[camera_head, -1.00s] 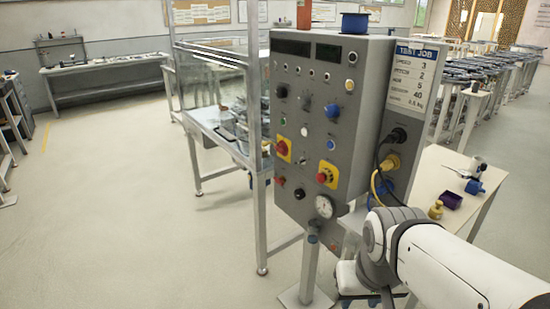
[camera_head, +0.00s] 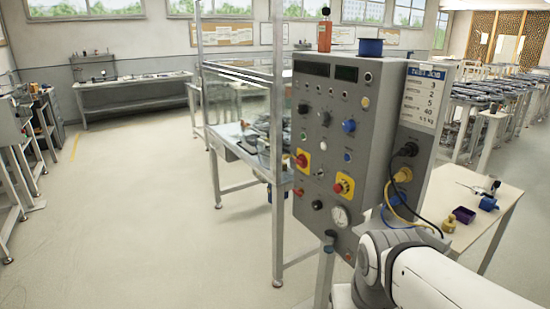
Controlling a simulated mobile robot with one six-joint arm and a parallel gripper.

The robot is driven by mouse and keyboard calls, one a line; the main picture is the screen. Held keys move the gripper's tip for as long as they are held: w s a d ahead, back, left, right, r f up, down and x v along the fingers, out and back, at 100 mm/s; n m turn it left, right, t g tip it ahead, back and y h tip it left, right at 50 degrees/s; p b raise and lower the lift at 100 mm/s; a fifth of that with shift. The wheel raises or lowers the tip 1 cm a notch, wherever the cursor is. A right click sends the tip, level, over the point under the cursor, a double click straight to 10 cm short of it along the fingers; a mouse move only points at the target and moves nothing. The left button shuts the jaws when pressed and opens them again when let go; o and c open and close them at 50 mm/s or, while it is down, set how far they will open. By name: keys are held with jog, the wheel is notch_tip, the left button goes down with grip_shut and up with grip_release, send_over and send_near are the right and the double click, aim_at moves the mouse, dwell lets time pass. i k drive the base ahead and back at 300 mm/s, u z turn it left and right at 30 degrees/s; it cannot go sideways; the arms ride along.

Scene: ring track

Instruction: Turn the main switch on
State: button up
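The grey control panel (camera_head: 352,115) stands at the centre right on a post, with several knobs, buttons and lamps on its front. A red knob on a yellow plate (camera_head: 302,160) is at the panel's lower left; it looks like the main switch, and its exact position is too small to tell. A second red knob, a round button on a yellow plate (camera_head: 343,186), sits lower and to the right. My white arm crosses the lower right, in front of and below the panel. My gripper is not visible.
A glass-sided frame bench (camera_head: 245,135) stands left of and behind the panel. Black and yellow cables (camera_head: 400,200) hang from the panel's side. The floor at the left is clear.

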aim_at(301, 160)
jog(key=u, duration=0.45)
jog(key=i, duration=1.3)
jog(key=u, duration=0.45)
